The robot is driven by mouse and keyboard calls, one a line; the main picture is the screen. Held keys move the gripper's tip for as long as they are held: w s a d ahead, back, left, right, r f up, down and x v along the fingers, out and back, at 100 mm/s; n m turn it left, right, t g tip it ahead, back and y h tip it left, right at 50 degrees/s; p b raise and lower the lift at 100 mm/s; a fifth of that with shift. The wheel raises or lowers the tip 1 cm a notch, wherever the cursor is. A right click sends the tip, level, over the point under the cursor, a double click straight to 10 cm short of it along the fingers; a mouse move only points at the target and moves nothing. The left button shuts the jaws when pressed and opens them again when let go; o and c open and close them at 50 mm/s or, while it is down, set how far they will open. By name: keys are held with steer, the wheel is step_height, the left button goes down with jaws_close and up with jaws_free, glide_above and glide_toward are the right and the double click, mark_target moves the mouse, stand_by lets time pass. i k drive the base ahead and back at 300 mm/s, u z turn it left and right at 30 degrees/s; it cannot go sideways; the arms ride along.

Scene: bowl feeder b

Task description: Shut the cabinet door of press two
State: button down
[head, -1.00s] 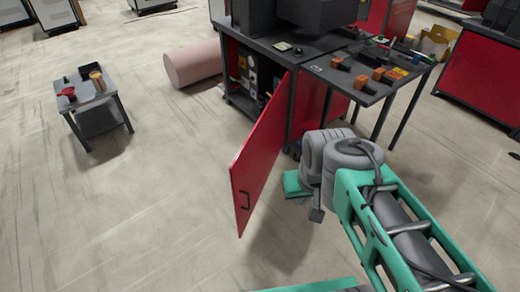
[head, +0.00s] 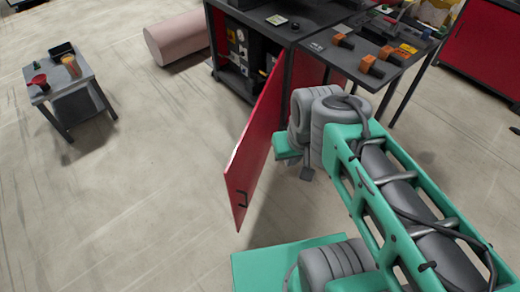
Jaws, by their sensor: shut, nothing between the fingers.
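The red cabinet door (head: 255,148) of the dark press cabinet (head: 225,50) stands wide open in the head view.
The cabinet's inside (head: 237,45) holds several small items. A side table (head: 400,70) with orange-and-black tools stands at its right. A pink cylinder (head: 177,38) lies to the left, and a small grey cart (head: 75,95) stands far left. The floor left of the door is clear.

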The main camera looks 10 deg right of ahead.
mark_target(242, 173)
steer(key=u, duration=0.3)
steer(key=k, duration=1)
steer(key=u, duration=1.65)
steer(key=i, duration=0.95)
steer(key=z, duration=0.8)
steer(key=i, duration=0.8)
steer(key=z, duration=0.8)
